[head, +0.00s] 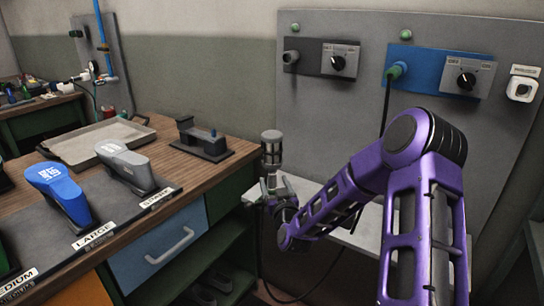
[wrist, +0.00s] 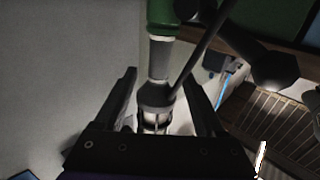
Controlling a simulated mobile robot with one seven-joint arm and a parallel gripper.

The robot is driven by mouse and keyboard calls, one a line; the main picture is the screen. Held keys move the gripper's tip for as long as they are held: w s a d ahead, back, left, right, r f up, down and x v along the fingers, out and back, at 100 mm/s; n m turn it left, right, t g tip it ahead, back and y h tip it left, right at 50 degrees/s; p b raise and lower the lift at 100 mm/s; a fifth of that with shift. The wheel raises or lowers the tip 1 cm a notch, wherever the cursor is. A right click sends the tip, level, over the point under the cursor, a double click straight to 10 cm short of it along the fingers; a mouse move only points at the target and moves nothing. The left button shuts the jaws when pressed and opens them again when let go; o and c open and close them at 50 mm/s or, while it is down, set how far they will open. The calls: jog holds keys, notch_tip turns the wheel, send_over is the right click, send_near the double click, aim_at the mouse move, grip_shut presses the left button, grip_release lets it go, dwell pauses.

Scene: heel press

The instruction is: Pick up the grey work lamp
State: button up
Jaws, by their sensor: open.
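The grey work lamp (head: 271,137) stands upright at the shelf by the wall panel in the head view, just right of the bench. Its lower end is partly hidden by my gripper (head: 274,188). In the wrist view my gripper (wrist: 160,78) is open, with one dark finger on each side of a grey cylindrical body with a dark collar, which appears to be the lamp (wrist: 158,65). Gaps show between it and the fingers, and I cannot tell whether either touches it.
The wooden bench (head: 232,131) holds a metal tray (head: 78,149), a dark fixture (head: 203,143), and blue (head: 60,187) and grey (head: 127,165) shoe forms. A dark cable (head: 386,107) hangs from the blue wall plate (head: 428,72). A pale shelf (head: 345,232) lies behind my arm.

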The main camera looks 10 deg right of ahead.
aim_at(273, 176)
jog(key=shift+w+r, duration=0.2)
jog(key=shift+w, duration=1)
jog(key=shift+w+r, duration=0.15)
jog(key=shift+w, duration=1)
grip_shut()
